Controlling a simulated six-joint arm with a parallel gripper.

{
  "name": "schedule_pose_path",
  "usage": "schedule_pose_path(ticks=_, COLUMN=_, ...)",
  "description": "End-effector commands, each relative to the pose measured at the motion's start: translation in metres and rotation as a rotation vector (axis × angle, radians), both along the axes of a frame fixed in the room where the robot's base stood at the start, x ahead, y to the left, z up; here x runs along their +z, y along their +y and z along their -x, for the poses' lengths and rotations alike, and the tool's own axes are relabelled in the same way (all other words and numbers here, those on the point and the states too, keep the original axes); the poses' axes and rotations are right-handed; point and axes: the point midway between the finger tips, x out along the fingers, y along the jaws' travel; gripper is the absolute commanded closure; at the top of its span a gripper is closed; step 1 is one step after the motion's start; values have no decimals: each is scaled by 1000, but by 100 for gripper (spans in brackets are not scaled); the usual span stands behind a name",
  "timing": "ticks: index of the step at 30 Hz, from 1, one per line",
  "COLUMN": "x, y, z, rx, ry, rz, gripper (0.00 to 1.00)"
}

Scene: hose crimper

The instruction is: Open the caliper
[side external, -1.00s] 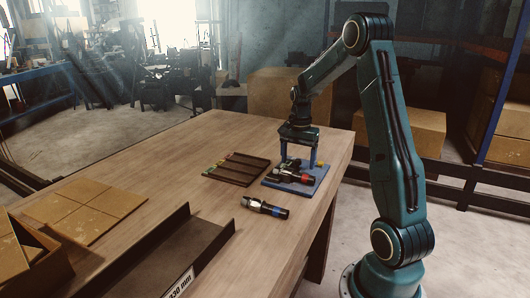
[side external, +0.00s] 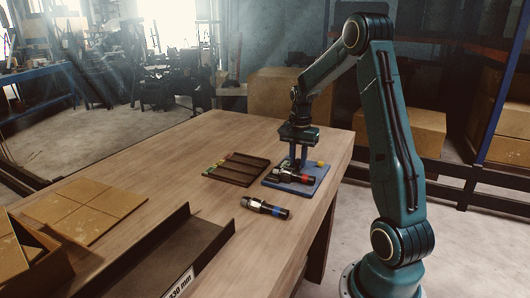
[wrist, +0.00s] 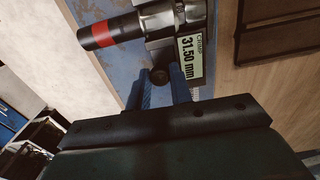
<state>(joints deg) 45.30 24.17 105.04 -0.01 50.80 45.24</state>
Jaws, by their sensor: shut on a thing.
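The caliper shows in the wrist view as a grey metal body (wrist: 165,22) lying across a black hose end with a red band (wrist: 97,36). In the side view the red-banded hose (side external: 306,178) lies on the blue base plate (side external: 302,194); the caliper there is small and partly hidden. My gripper (side external: 299,166) points down over the plate. In the wrist view its blue fingers (wrist: 163,84) are closed around a small dark round knob (wrist: 159,75) beside the caliper. Whether the knob belongs to the caliper is hard to tell.
A second hose with a blue band (side external: 265,208) lies in front of the plate. A brown slotted tray (side external: 238,157) is to the left. A dark channel with a label (side external: 178,283) and flat cardboard (side external: 85,209) lie nearer the camera. The table's far left is clear.

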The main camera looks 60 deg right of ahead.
Motion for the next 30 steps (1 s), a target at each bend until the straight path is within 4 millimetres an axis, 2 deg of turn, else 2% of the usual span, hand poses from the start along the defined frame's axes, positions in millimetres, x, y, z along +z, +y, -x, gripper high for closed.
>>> schedule_pose_path(ticks=30, x=0, y=-14, z=0, rx=0, ry=-2, rz=2, gripper=95)
